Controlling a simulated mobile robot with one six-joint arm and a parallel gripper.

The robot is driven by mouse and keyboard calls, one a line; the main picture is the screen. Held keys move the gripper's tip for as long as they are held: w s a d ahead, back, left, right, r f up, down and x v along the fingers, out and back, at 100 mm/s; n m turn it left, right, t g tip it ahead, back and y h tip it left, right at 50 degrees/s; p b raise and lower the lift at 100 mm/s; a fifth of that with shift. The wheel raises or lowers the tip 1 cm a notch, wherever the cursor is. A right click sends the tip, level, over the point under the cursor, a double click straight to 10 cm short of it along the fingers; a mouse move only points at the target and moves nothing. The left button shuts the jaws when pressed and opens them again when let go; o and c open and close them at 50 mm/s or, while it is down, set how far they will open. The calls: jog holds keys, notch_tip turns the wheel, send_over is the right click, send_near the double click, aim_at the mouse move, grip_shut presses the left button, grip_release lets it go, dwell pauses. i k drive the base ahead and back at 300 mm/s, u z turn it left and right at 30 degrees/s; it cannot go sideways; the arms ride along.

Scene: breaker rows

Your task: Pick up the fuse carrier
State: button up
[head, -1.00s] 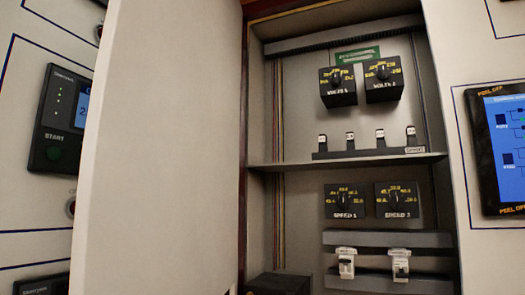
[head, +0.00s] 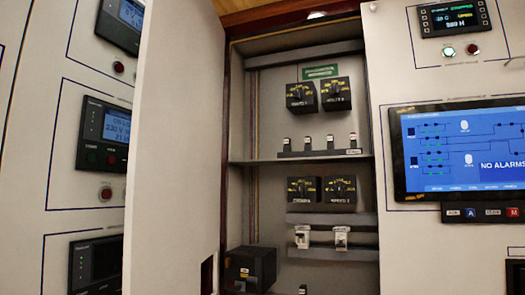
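An open cabinet (head: 270,205) stands in the middle of the head view. I cannot tell for certain which part is the fuse carrier. Two white modules, left (head: 302,236) and right (head: 341,238), sit side by side on a grey rail in the lower bay. Several small white-topped pieces (head: 307,143) stand in a row on a dark strip on the upper shelf. The top of another small pale piece (head: 303,289) shows at the bottom edge, mostly cut off. My gripper is not in view.
The cabinet's white door (head: 172,150) stands open at the left. A black box (head: 250,266) sits at the lower left inside. Black dial units (head: 302,96) hang above the shelf (head: 270,160). A large blue screen (head: 465,150) is on the right panel.

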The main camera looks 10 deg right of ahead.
aim_at(287, 148)
jog(key=z, duration=0.85)
jog(key=i, duration=0.7)
jog(key=u, duration=0.05)
